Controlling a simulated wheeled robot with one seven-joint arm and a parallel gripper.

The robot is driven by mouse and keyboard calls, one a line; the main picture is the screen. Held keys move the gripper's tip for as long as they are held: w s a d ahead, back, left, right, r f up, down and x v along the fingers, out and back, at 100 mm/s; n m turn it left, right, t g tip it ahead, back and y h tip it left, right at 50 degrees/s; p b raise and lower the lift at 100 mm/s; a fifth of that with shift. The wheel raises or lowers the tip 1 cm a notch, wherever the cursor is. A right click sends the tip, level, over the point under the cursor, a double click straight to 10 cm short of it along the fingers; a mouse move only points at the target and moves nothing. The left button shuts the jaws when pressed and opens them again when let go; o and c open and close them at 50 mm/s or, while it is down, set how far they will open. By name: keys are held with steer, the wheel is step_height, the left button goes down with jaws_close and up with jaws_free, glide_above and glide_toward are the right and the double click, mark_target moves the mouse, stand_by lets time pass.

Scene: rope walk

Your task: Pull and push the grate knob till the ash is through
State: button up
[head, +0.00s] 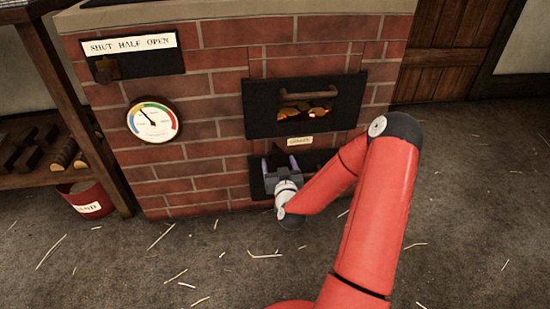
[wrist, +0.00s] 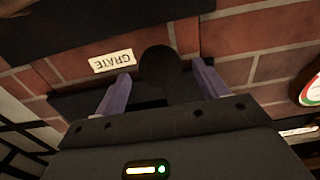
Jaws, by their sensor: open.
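My gripper (head: 279,162) is low at the front of the brick furnace, in front of the dark lower plate (head: 257,182) below the small GRATE label (head: 300,141). In the wrist view its two purple-grey fingers (wrist: 160,72) are apart, one on each side of a dark round knob (wrist: 158,62). A gap shows between the knob and each finger. The GRATE label (wrist: 113,61) appears upside down there. In the head view my gripper hides the knob. No ash can be made out in either view.
Above is the black fire door (head: 258,121) with a bar handle and glowing coals behind its opening. A dial gauge (head: 153,121) and a SHUT HALF OPEN damper plate (head: 135,62) are at left. A red bucket (head: 86,198) stands by the shelf. Straw litters the open floor.

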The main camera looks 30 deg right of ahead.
mark_target(278, 159)
steer(key=shift+x, duration=1.8)
